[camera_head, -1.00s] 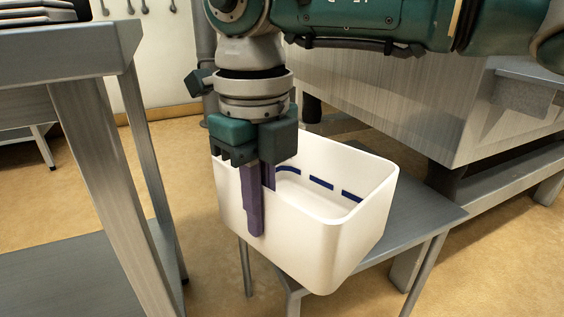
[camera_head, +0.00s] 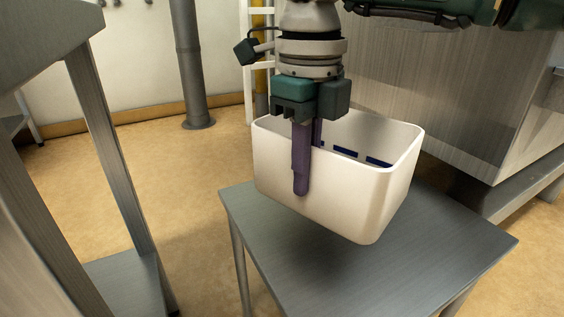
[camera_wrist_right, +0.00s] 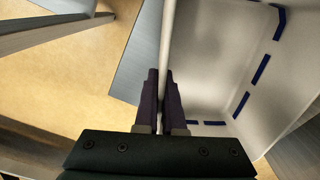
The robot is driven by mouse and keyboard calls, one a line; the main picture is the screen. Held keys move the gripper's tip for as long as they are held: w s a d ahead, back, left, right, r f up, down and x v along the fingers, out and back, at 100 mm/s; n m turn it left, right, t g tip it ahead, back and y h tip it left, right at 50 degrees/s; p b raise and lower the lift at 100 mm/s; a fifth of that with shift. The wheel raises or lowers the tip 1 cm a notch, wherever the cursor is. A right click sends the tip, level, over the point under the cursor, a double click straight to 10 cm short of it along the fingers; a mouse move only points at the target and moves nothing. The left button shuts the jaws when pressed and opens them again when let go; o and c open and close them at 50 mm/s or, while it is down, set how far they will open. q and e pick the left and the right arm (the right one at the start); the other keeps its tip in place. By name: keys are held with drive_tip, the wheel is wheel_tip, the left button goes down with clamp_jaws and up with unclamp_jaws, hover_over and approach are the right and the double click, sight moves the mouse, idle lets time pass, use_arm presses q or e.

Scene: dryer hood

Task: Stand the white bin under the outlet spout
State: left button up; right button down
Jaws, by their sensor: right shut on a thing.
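The white bin (camera_head: 345,195) is an open box with a blue dashed line inside. It is in the middle of the head view, over the low grey metal table (camera_head: 330,275). It appears slightly above the tabletop, with a shadow below it. My right gripper (camera_head: 301,170) is shut on the near-left wall of the bin, one purple finger outside and one inside. In the right wrist view the bin wall (camera_wrist_right: 168,40) runs between the fingers, and the blue dashes show inside. My left gripper is not in view. I cannot make out the outlet spout.
A large grey metal housing (camera_head: 470,90) is at the right, close behind the bin. A grey pipe (camera_head: 187,65) stands at the back wall. The low table's front is clear.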

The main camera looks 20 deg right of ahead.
sight(370, 160)
drive_tip(key=d+b, duration=0.1)
drive_tip(key=d, duration=0.2)
drive_tip(key=d+b, duration=0.1)
drive_tip(key=d, duration=0.3)
drive_tip(key=w+d+b, duration=0.1)
drive_tip(key=d, duration=0.2)
drive_tip(key=shift+d, duration=0.4)
drive_tip(key=shift+d+f+b, duration=0.25)
drive_tip(key=shift+f+b, duration=0.2)
drive_tip(key=shift+f, duration=0.05)
drive_tip(key=shift+w+f, duration=0.1)
drive_tip(key=shift+f, duration=0.25)
drive_tip(key=shift+a+f+b, duration=0.1)
drive_tip(key=shift+f+b, duration=0.3)
drive_tip(key=shift+f, duration=0.1)
wheel_tip(370, 160, down, 4)
drive_tip(key=b, duration=0.3)
drive_tip(key=shift+f, duration=0.15)
drive_tip(key=shift+d+f, duration=0.1)
drive_tip(key=shift+d, duration=0.1)
drive_tip(key=shift+r, duration=0.2)
drive_tip(key=shift+f, duration=0.1)
